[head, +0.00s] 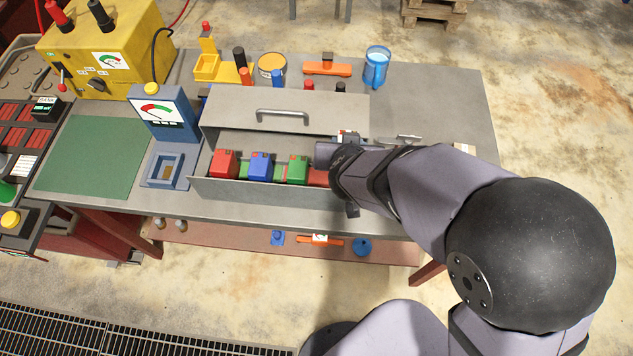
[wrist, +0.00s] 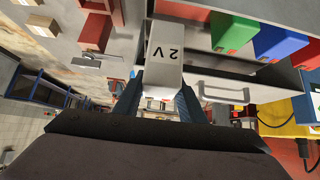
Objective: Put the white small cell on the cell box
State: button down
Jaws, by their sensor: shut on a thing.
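The white small cell (wrist: 164,52), marked "2 V", is held between the two fingers of my gripper (wrist: 163,98) in the wrist view. My gripper is shut on it. In the head view my arm hides most of the gripper and the cell, near the right end of the grey box. The grey box (head: 240,192), which looks like the cell box, has a raised panel with a handle (head: 283,115). Inside it stand a red cell (head: 223,163), a blue cell (head: 260,166) and a green cell (head: 297,170) in a row. A further red piece is partly hidden by my arm.
A blue meter stand (head: 168,115) with a socket stands left of the box, beside a green mat (head: 92,157). A yellow meter unit (head: 105,50) is at the back left. Behind the box are a blue cup (head: 376,68), an orange-topped tin (head: 271,66) and small parts.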

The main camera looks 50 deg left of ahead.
jog(key=shift+s+a+f, duration=0.1)
jog(key=shift+s+a, duration=0.1)
jog(key=shift+s, duration=0.3)
jog(key=shift+s+a, duration=0.15)
jog(key=shift+s, duration=0.35)
jog(key=shift+f+b, duration=0.75)
jog(key=shift+f, duration=2.4)
jog(key=shift+f, duration=0.1)
jog(key=shift+f, duration=1.75)
jog(key=shift+f, duration=0.1)
jog(key=shift+f+b, duration=0.1)
jog(key=shift+b, duration=0.2)
jog(key=c, duration=1.2)
grip_release()
jog(key=shift+d, duration=0.15)
jog(key=shift+o, duration=0.2)
